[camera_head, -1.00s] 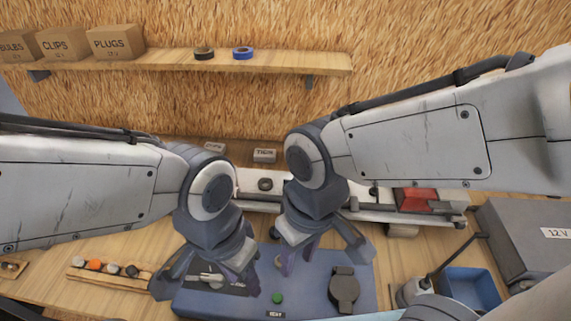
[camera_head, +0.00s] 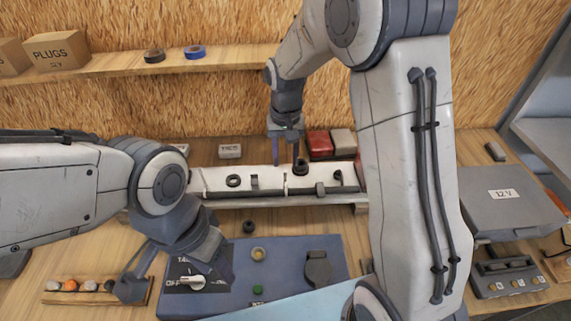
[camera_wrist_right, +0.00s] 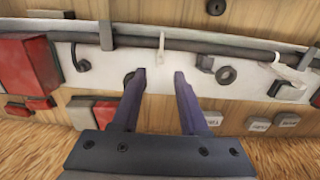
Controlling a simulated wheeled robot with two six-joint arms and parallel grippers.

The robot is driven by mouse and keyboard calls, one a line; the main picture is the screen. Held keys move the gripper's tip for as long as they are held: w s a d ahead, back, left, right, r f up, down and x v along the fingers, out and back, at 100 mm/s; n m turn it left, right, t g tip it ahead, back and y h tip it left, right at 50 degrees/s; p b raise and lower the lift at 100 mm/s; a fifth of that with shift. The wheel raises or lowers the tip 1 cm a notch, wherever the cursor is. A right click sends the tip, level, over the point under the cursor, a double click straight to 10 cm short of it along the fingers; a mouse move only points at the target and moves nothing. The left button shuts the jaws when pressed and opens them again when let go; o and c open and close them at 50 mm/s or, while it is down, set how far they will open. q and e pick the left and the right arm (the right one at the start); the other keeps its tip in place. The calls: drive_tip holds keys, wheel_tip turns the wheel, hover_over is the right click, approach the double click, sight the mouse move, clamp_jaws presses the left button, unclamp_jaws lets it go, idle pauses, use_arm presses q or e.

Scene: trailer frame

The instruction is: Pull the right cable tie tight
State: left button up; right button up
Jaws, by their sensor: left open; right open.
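The dark cable runs along the white rail (camera_head: 215,178), and both also show in the wrist view. A thin pale strip (camera_wrist_right: 161,46), which looks like a cable tie, crosses the cable near the picture's middle; it is small in the head view (camera_head: 285,184). A larger white strap (camera_wrist_right: 288,72) hangs at the right of the wrist view. I cannot tell how tight either is. My right gripper (camera_head: 287,155) is open and empty over the rail; its fingers (camera_wrist_right: 161,75) point toward the pale strip, apart from it. My left gripper (camera_head: 178,278) is open above the blue control box.
The blue control box (camera_head: 295,250) has a knob and a green button. Black rings (camera_head: 233,181) and small clips sit along the rail. A red block (camera_head: 319,144) stands behind it. A grey 12 V box (camera_head: 510,205) is at the right. A shelf (camera_head: 120,68) runs above.

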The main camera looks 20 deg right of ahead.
sight(285, 181)
drive_tip(key=shift+f, duration=1.9)
clamp_jaws()
